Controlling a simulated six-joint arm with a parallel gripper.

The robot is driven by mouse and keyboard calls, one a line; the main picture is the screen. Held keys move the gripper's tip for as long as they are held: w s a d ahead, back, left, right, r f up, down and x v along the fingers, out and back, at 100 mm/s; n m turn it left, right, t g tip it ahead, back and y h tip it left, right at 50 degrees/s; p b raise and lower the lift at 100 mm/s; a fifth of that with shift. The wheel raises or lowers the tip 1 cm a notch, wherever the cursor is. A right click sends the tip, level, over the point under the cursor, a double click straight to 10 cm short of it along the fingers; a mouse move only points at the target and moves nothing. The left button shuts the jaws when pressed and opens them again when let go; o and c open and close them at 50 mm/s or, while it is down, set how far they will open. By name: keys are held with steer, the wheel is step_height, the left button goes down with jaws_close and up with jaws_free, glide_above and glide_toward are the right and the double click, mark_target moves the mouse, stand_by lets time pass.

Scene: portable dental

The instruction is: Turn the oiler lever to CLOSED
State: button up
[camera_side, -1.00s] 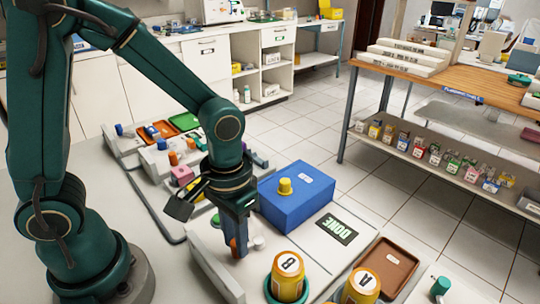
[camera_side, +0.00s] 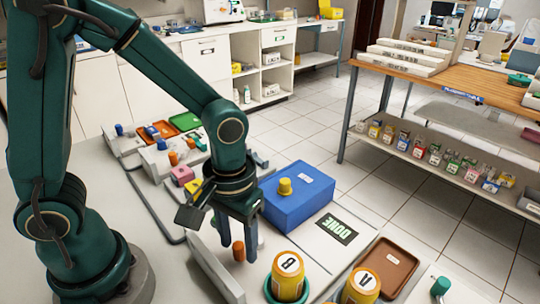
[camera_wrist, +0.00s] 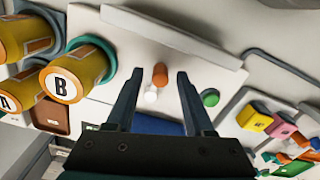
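An orange upright peg (camera_side: 238,250), likely the oiler lever's handle, stands on the pale board at the front. In the wrist view the orange peg (camera_wrist: 160,75) shows with a white knob (camera_wrist: 151,95) beside it. My gripper (camera_side: 238,243) is open, its fingers pointing down on either side of the orange peg. In the wrist view my gripper (camera_wrist: 159,76) has a clear gap on both sides of the peg. No OPEN or CLOSED marking is legible.
Yellow bottles B (camera_side: 288,272) and A (camera_side: 360,287) stand close at the right. A blue box (camera_side: 298,200) with a yellow knob and a DONE plate (camera_side: 336,229) lie behind. A pale rail (camera_side: 213,268) runs along the left. A green knob (camera_wrist: 210,97) is just outside one finger.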

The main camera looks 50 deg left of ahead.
mark_target(238, 244)
steer(key=shift+r, duration=2.6)
steer(key=s+a+r+m+t, duration=0.3)
steer(key=s+a+r+t, duration=0.1)
steer(key=a+r+t, duration=0.1)
steer(key=shift+a+r+t, duration=0.25)
steer(key=shift+r+t, duration=0.05)
steer(key=shift+r, duration=0.5)
steer(key=shift+o, duration=0.2)
steer(key=shift+s, duration=0.15)
